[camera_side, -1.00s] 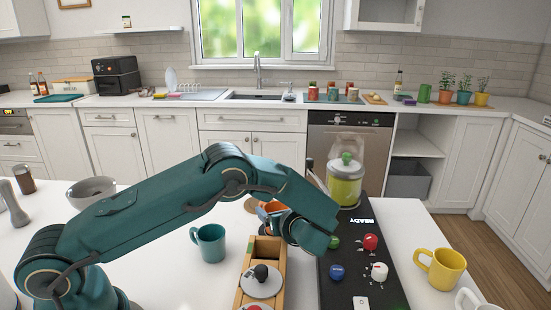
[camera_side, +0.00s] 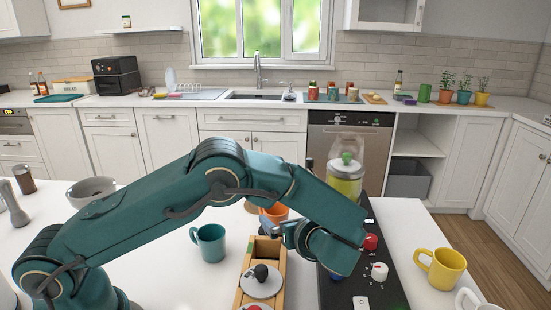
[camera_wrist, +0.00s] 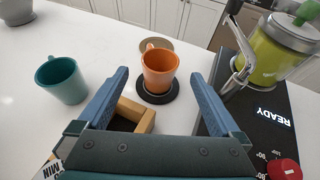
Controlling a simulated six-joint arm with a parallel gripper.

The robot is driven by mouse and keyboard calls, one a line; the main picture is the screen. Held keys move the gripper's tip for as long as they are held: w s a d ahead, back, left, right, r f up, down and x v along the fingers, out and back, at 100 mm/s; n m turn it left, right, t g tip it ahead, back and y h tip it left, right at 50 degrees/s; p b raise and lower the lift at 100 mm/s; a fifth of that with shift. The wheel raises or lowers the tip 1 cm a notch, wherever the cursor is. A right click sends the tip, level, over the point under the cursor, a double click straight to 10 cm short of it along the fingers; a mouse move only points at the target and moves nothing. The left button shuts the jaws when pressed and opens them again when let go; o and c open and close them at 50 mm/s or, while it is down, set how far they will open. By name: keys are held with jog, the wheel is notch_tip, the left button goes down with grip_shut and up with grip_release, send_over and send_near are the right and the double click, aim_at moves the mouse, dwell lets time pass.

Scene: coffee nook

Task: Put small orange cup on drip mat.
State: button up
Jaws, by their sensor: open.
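The small orange cup (camera_wrist: 159,72) stands upright on the dark round drip mat (camera_wrist: 172,96) in the wrist view. The cup also shows in the side view (camera_side: 275,210), partly behind my gripper (camera_side: 279,222), and the mat cannot be made out there. In the wrist view my gripper (camera_wrist: 158,76) is open. Its two blue fingers are spread wide to the left and right of the cup, with clear gaps, and touch nothing. The gripper is empty, on the near side of the cup.
A teal mug (camera_wrist: 62,80) stands left of the cup. A round tan coaster (camera_wrist: 147,44) lies behind it. A wooden box (camera_side: 277,256) is in front. A black machine (camera_side: 365,285) with knobs and a green-filled jar (camera_side: 345,188) stands right. A yellow mug (camera_side: 441,269) is farther right.

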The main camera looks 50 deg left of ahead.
jog(key=s+d+r+n+h, duration=0.2)
jog(key=s+r+n+h, duration=0.2)
jog(key=s+n, duration=0.6)
jog(key=s+d+r+n+h, duration=0.2)
jog(key=s+r+n+h, duration=0.3)
jog(key=s+n+h, duration=0.3)
jog(key=s+n, duration=0.3)
jog(key=n, duration=0.1)
jog(key=shift+r+n+t, duration=0.15)
jog(key=shift+n+t, duration=0.15)
jog(key=shift+s+d, duration=0.1)
